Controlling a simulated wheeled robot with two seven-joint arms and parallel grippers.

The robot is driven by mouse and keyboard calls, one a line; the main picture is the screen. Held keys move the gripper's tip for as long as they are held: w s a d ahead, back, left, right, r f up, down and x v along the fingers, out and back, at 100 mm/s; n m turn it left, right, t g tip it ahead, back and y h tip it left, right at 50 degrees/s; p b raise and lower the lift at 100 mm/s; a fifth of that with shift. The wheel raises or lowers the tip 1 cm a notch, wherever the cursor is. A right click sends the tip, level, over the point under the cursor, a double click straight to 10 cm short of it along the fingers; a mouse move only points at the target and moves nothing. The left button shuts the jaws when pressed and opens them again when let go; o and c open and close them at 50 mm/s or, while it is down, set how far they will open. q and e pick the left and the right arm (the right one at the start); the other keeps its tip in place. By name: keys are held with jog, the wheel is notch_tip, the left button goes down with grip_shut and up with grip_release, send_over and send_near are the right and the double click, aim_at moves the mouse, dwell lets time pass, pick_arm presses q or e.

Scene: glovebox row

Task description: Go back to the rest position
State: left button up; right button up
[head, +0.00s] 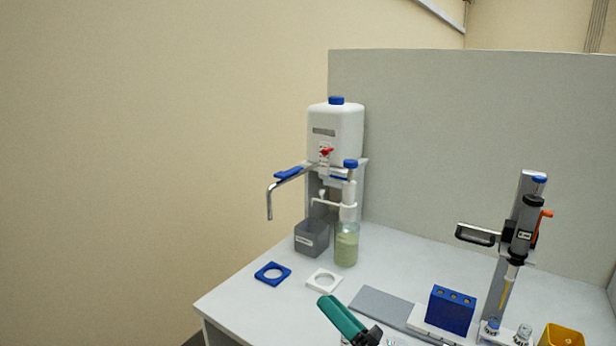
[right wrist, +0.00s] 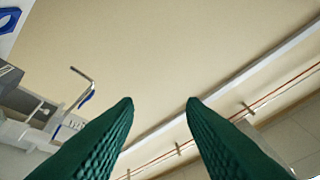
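My right gripper (head: 326,304) comes in at the bottom middle of the head view, its green fingers in front of the bench's near part. In the right wrist view its two ribbed green fingers (right wrist: 160,103) stand apart with nothing between them. The wall and a pale rail lie beyond them. The head view does not show whether the gripper touches the bench. My left gripper is in neither view.
The bench (head: 235,303) holds a white dispenser tank (head: 345,124) with a metal spout (head: 269,200), a jar (head: 346,246), a grey box (head: 311,238), blue (head: 261,275) and white (head: 312,284) rings, a blue block (head: 451,312) and a stand (head: 520,230). A grey partition (head: 450,130) rises behind.

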jog(key=d+f+m+t+h, duration=0.5)
jog(key=d+m+h, duration=0.55)
jog(key=m, duration=0.55)
jog(key=s+d+f+m+g+h, duration=0.3)
jog(key=f+m+g+h, duration=0.1)
jog(key=f+m, duration=0.25)
jog(key=s+d+f+m+g+h, duration=0.3)
jog(key=s+f+m+h, duration=0.1)
jog(key=f+m, duration=0.25)
jog(key=s+f+m+g+y, duration=0.1)
jog(key=s+f+m+g, duration=0.3)
jog(key=s, duration=0.5)
jog(key=s+f+m+g+y, duration=0.1)
jog(key=s+f+m+g, duration=0.1)
jog(key=s+f+g, duration=0.55)
notch_tip(320, 180, down, 22)
jog(key=s+p, duration=0.2)
jog(key=s, duration=0.1)
jog(key=s+d+f+p, duration=0.2)
jog(key=s+f, duration=1.2)
jog(key=s, duration=0.1)
jog(key=shift+s+d+n+g, duration=0.2)
jog(key=shift+s+n+g, duration=0.1)
jog(key=shift+s+g, duration=0.1)
jog(key=shift+f+h, duration=0.1)
jog(key=shift+h, duration=0.15)
